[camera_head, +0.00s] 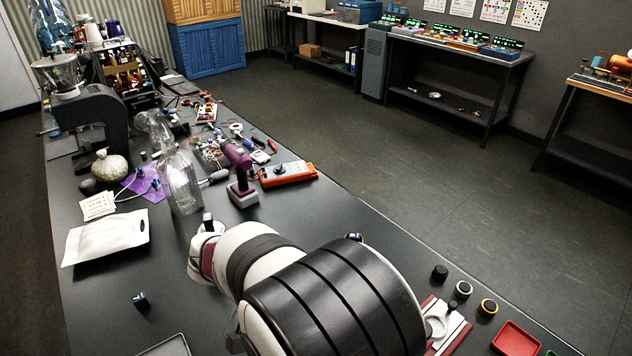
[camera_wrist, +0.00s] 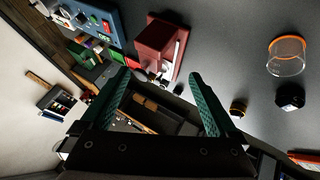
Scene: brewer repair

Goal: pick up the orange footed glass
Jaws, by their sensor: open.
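A clear glass with an orange band (camera_wrist: 287,57) is at the upper right of the wrist view, on the dark tabletop. I take it as the orange footed glass; its foot is hard to make out. I cannot find it in the head view, where my arm covers part of the table. My gripper (camera_wrist: 160,77) is open, with its two dark green fingers spread and nothing between them. The glass is to the right of both fingers, apart from them.
A dark cube-like piece (camera_wrist: 290,97) and a small dark ring-banded part (camera_wrist: 238,107) are near the glass. A dark red block-shaped device (camera_wrist: 160,45) is beyond the fingers. In the head view, a clear bottle (camera_head: 180,185) and a purple-handled tool (camera_head: 240,175) stand on the bench.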

